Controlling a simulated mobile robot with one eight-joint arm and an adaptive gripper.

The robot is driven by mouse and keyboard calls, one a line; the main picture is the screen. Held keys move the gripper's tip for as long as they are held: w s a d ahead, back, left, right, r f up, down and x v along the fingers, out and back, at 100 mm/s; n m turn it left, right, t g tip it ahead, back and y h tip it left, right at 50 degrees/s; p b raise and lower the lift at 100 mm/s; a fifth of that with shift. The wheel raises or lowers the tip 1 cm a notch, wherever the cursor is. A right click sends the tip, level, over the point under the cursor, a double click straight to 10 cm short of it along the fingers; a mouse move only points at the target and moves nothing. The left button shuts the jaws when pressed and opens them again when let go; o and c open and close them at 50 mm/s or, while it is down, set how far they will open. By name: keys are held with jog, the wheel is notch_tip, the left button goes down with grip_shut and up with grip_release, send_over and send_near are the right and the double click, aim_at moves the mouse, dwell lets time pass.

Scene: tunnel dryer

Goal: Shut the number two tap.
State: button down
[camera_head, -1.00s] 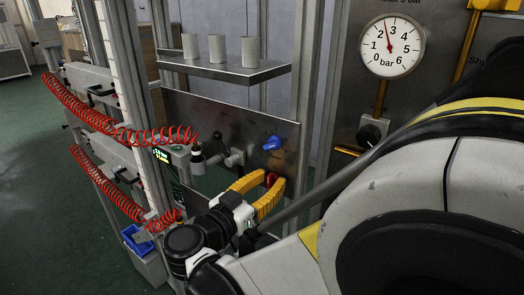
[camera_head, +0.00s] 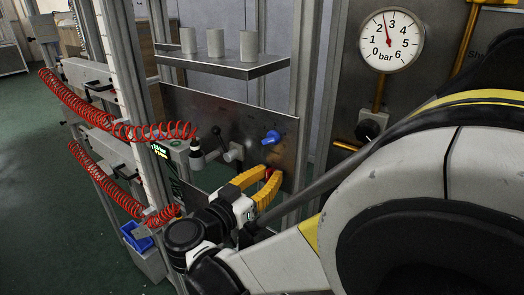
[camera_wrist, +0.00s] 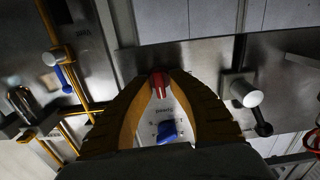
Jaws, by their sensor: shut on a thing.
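A red tap knob (camera_head: 268,173) sits low on a steel panel (camera_head: 215,119). My gripper (camera_head: 274,172) has its two yellow fingers closed on the red knob from both sides. In the wrist view the red knob (camera_wrist: 159,85) is between the fingertips, which hide its sides. A blue knob (camera_head: 271,137) is above it on the same panel. In the wrist view this blue knob (camera_wrist: 167,130) shows lower down, between the fingers.
A black-tipped lever (camera_head: 216,131) and a grey fitting (camera_head: 234,152) are left of the knobs. A shelf (camera_head: 228,65) with grey cylinders is above. A round gauge (camera_head: 391,41) hangs at right, its needle between 2 and 3. Red coiled hoses (camera_head: 158,131) run at left.

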jog(key=n, duration=0.4)
jog(key=shift+w+a+n, duration=0.1)
jog(key=shift+n, duration=0.3)
jog(key=n, duration=0.4)
jog(key=shift+b, duration=0.3)
jog(key=n, duration=0.5)
jog(key=shift+a+f, duration=0.1)
jog(key=shift+f, duration=0.05)
jog(key=shift+w+n, duration=0.1)
jog(key=shift+n, duration=1.7)
jog(key=c, duration=1.5)
grip_release()
jog(key=shift+f, duration=0.1)
jog(key=v, duration=1.2)
